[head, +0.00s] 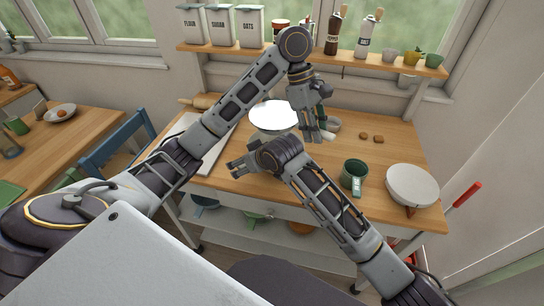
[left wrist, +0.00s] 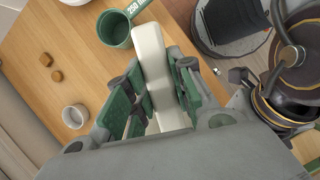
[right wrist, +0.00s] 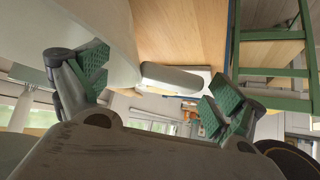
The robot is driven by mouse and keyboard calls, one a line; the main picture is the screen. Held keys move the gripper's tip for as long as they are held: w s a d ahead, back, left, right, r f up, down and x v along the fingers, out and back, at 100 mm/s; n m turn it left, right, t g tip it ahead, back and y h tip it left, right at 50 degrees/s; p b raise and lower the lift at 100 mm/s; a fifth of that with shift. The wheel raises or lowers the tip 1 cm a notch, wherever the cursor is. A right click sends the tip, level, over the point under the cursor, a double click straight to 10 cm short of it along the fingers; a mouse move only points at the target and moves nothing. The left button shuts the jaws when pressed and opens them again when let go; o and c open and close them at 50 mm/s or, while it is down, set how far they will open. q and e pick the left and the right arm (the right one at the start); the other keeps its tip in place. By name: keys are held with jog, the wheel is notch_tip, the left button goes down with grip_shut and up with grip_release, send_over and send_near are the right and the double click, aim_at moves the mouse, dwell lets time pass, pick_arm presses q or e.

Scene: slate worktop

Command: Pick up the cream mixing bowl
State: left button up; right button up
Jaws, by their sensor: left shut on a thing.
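The cream mixing bowl (head: 272,112) stands towards the back of the worktop, its top very bright in the head view. My left gripper (head: 317,136) is at its right side. In the left wrist view its green-padded fingers are shut on a long cream piece (left wrist: 151,60), which looks like a handle of the bowl. My right gripper (head: 236,168) is open at the near left of the bowl. In the right wrist view a pale bar (right wrist: 175,78) lies between and beyond its spread fingers, beside a large pale curved side (right wrist: 105,20). The bowl's underside is hidden.
A white board (head: 190,135) is at left. A shelf (head: 345,62) with tins and bottles hangs above.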

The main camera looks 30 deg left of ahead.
jog(key=c, duration=1.4)
pick_arm(q)
jog(key=shift+r, duration=0.25)
pick_arm(e)
jog(key=shift+o, duration=0.2)
jog(key=shift+r, duration=0.15)
